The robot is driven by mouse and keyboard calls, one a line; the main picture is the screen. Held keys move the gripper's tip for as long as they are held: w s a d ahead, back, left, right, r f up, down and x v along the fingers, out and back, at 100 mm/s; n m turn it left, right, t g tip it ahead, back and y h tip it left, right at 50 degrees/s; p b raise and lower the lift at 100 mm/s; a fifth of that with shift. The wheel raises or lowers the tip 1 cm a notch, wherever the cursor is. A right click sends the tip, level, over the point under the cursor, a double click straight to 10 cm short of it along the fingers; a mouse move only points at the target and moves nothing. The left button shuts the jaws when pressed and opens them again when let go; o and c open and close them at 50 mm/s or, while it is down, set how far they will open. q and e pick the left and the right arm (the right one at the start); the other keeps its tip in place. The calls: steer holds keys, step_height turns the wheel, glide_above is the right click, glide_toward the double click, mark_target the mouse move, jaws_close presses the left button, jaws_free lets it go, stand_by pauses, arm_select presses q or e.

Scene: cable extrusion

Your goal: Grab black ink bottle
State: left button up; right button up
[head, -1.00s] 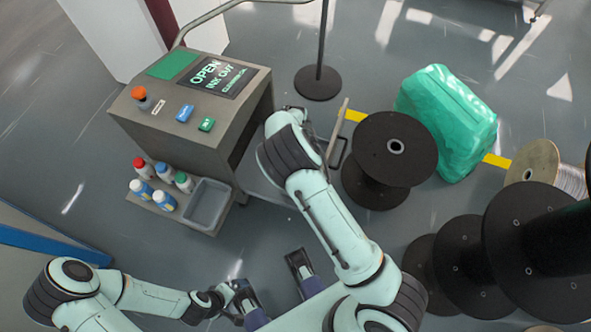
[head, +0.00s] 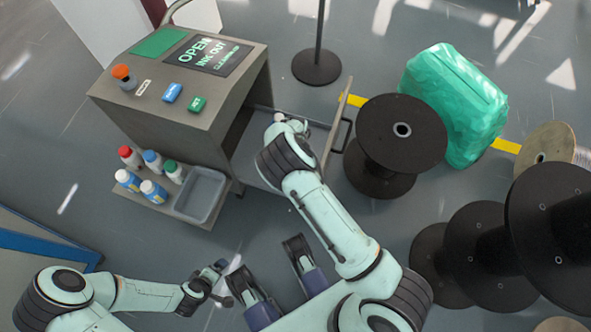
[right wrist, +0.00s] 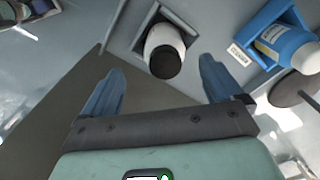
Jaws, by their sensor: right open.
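The ink bottle with a black cap and white body (right wrist: 162,40) stands in a square holder in the right wrist view. My right gripper (right wrist: 160,70) is open, its two blue fingers spread to either side of the bottle's cap. I see no contact between fingers and bottle. In the head view my right arm reaches to the open lower part of the grey printer (head: 165,100), and its fingers are hidden there. My left gripper (head: 213,277) hangs low at the left, away from the printer; its jaws are too small to read.
A blue bottle (right wrist: 285,42) sits in a blue holder beside a "CLEANER" label. Several small bottles (head: 152,190) and a grey tray (head: 201,195) are on the printer's side shelf. Black spools (head: 402,125) and a green wrapped bundle (head: 455,100) stand at right.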

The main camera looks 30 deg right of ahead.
steer(key=f, duration=0.1)
steer(key=f+b, duration=0.1)
steer(key=f, duration=0.2)
steer(key=shift+w+d, duration=0.2)
steer(key=shift+d, duration=0.15)
steer(key=shift+f+b, duration=0.3)
steer(key=shift+f, duration=0.2)
steer(key=c, duration=1.6)
arm_select(q)
steer(key=f, duration=0.2)
steer(key=s+a, duration=0.1)
steer(key=shift+f+g, duration=0.3)
steer(key=shift+f, duration=0.1)
arm_select(e)
steer(key=shift+r, duration=0.1)
steer(key=shift+c, duration=0.2)
